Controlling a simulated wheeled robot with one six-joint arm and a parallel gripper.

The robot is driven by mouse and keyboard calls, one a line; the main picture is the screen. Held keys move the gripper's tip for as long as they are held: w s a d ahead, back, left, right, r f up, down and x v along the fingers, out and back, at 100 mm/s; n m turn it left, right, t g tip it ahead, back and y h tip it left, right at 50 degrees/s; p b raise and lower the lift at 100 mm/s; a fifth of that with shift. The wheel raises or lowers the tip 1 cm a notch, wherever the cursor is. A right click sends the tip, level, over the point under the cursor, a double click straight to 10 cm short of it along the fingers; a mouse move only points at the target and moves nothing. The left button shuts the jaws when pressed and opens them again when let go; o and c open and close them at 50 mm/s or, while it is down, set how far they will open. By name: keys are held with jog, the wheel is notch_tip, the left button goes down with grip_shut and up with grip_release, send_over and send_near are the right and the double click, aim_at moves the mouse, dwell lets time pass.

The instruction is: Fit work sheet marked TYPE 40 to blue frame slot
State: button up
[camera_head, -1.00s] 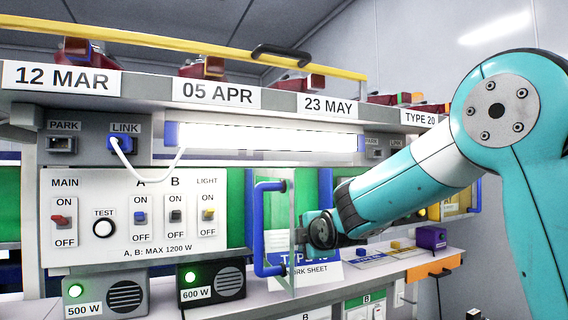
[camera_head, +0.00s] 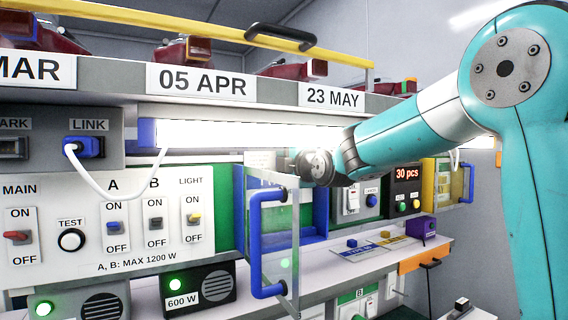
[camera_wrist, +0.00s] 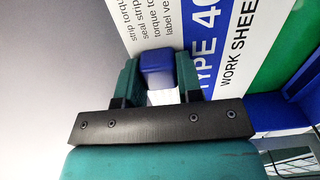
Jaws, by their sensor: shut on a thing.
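My gripper (camera_wrist: 157,75) is shut on the blue tab (camera_wrist: 156,66) of the work sheet (camera_wrist: 214,72), which reads TYPE 40 and WORK SHEET in the wrist view. In the head view, my gripper (camera_head: 297,163) is raised in front of the blue frame (camera_head: 320,205). Only a pale part of the sheet (camera_head: 262,160) shows there, partly behind the clear door. The blue frame has a green back panel; its blue edge (camera_wrist: 272,110) and the green (camera_wrist: 302,55) show beside the sheet in the wrist view. I cannot tell whether sheet and frame touch.
The clear door (camera_head: 283,235) with a blue handle (camera_head: 257,240) stands open, jutting out left of the frame. A lit lamp tube (camera_head: 250,136) runs just above. A switch panel (camera_head: 105,220) is at left. The shelf below holds a purple box (camera_head: 422,228).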

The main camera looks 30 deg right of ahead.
jog(key=shift+a, duration=0.1)
notch_tip(320, 180, down, 6)
jog(key=shift+r+b, duration=0.15)
jog(key=shift+b, duration=1.1)
jog(key=shift+b, duration=1)
jog(key=shift+f+b, duration=0.5)
jog(key=shift+b, duration=0.15)
jog(key=shift+f+b, duration=1)
jog(key=shift+b, duration=0.4)
jog(key=o, duration=1)
